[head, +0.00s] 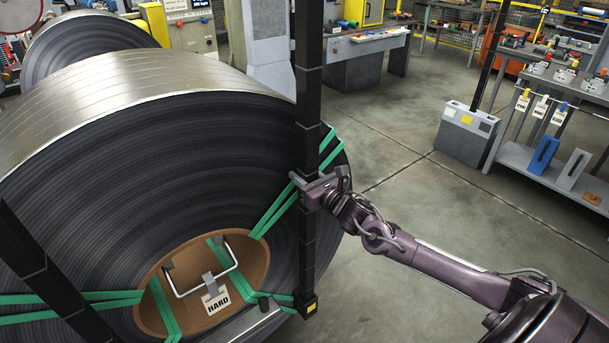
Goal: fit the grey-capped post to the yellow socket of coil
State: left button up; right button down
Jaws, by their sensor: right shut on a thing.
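A tall dark post (308,95) stands upright in front of the right side of the large steel coil (130,160). Its top runs out of view, and I see no grey cap on it. My right gripper (309,190) is shut on this post about halfway up its visible length. A small yellow patch (311,308) shows at the post's lower end, by the coil's lower right; I cannot tell whether the post's end is inside a socket there. A second dark post (40,265) slants across the coil's lower left. My left gripper is not in view.
Green straps (275,212) cross the coil, and a tag reading HARD (217,301) hangs at its brown core (262,258). A grey shelf rack (555,175) and a grey box (466,130) stand at right. The floor (400,170) between is clear.

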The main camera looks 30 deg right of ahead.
jog(key=shift+f+b, duration=2.8)
jog(key=shift+f, duration=0.1)
jog(key=c, duration=1.2)
grip_release()
jog(key=shift+c, duration=0.2)
jog(key=o, duration=0.4)
jog(key=shift+s, duration=0.1)
jog(key=s, duration=0.7)
jog(key=shift+s+d+b, duration=0.25)
jog(key=shift+s+b, duration=0.05)
jog(key=shift+s, duration=0.05)
jog(key=shift+f, duration=0.15)
